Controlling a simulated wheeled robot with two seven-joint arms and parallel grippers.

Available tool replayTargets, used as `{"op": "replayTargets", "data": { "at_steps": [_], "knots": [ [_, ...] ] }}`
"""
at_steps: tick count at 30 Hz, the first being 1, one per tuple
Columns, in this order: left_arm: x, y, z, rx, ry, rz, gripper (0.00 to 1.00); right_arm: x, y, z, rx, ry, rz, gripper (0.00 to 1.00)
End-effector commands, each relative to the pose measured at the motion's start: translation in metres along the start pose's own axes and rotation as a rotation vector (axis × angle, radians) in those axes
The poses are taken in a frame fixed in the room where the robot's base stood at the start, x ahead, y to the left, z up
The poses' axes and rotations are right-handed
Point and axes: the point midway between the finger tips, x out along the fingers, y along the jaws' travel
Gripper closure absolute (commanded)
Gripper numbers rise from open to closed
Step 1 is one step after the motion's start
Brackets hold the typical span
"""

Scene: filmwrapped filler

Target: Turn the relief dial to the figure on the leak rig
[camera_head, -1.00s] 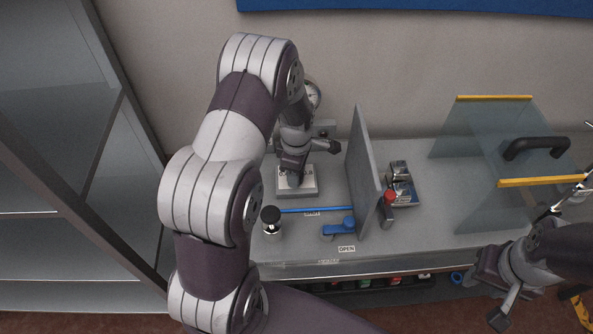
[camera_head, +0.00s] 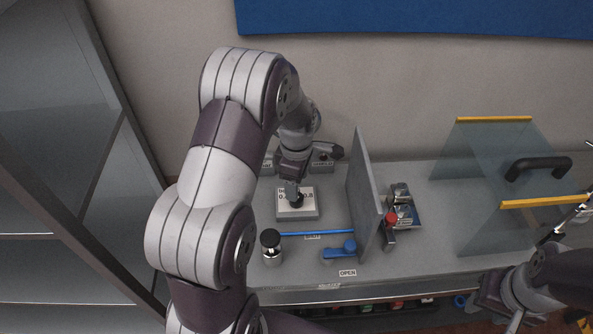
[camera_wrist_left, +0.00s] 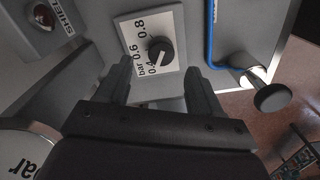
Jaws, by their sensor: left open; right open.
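The relief dial is a black knob (camera_wrist_left: 161,51) on a white plate (camera_wrist_left: 143,28) printed with 0.4, 0.6, 0.8 and bar. Its pointed side seems turned toward the 0.4 end, but the exact setting is hard to read. In the head view the plate (camera_head: 284,212) tops a grey block. My left gripper (camera_wrist_left: 158,82) is open, its fingers spread to both sides below the knob in the wrist view, with no visible contact. It also shows just above the dial in the head view (camera_head: 293,190). My right gripper (camera_head: 497,310) is open and empty at lower right, partly cut off.
Beside the dial are a black-capped post (camera_head: 271,243), a blue rod (camera_head: 322,233) and a blue lever (camera_head: 340,253) by an OPEN label. A grey upright panel (camera_head: 363,195) stands right of the dial. A gauge (camera_wrist_left: 24,155) shows in the wrist view. A clear shield (camera_head: 470,150) stands farther right.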

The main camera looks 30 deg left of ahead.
Motion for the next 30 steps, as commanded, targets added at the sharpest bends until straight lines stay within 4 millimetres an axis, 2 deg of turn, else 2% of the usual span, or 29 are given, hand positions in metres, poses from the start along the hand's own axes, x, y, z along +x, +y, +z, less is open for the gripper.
{"op": "replayTargets", "data": {
  "at_steps": [3,6,10,26,29,30],
  "knots": [
    [-0.029,0.001,0.0,0.0,0.0,0.005,0.35,0.008,0.0,0.001,0.0,0.0,0.0,0.57],
    [-0.051,0.001,0.0,0.0,0.0,0.003,0.35,0.01,0.0,0.001,0.0,0.0,0.0,0.57],
    [-0.067,0.0,0.0,0.0,0.0,0.001,0.35,0.012,0.0,0.001,0.0,0.0,0.0,0.57],
    [-0.072,0.0,0.0,0.003,0.0,0.0,0.35,0.011,0.0,0.001,0.0,0.0,0.0,0.57],
    [-0.071,0.003,0.0,0.108,0.001,0.013,0.35,0.011,0.0,0.001,0.0,0.0,0.0,0.57],
    [-0.069,0.004,0.0,0.212,0.004,0.027,0.35,0.011,0.0,0.001,0.0,0.0,0.0,0.57]
  ]
}}
